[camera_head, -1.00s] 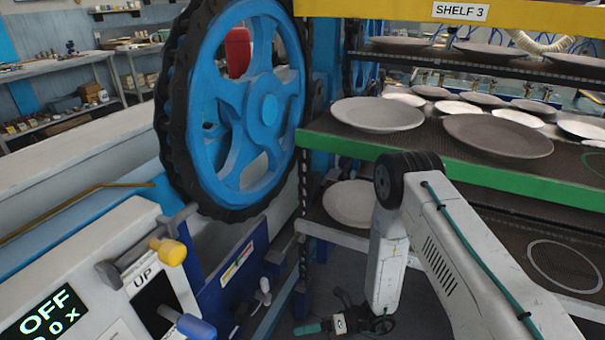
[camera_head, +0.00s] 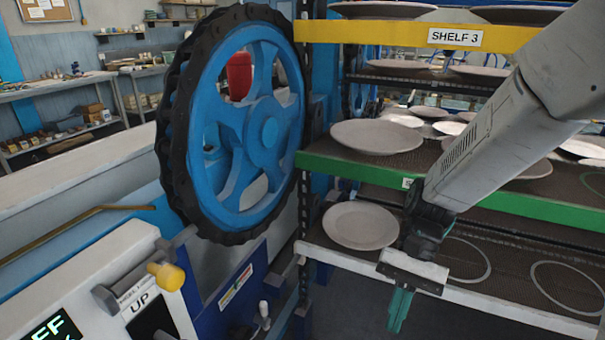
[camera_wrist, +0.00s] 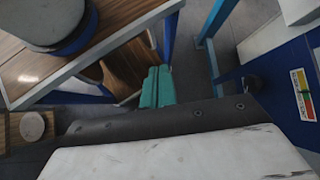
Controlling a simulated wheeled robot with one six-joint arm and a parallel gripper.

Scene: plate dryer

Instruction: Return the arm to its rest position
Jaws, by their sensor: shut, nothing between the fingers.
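My gripper (camera_head: 400,310) hangs from my arm in front of the shelf rack, its teal fingers pointing down, shut and empty. In the wrist view the teal fingers (camera_wrist: 157,88) are together, with floor and wooden surfaces beyond them. In the head view my arm comes in from the upper right and crosses in front of the green-edged shelf (camera_head: 455,195). The gripper is in front of the white-edged lower shelf (camera_head: 520,313), near a plate (camera_head: 361,225) lying at that shelf's left end. A gap shows between the fingers and that plate.
A large blue wheel (camera_head: 268,132) with a black rim stands left of the rack. A control panel with a yellow knob (camera_head: 170,276) is at lower left. More plates (camera_head: 377,137) lie on the green-edged shelf. Open floor shows below the rack.

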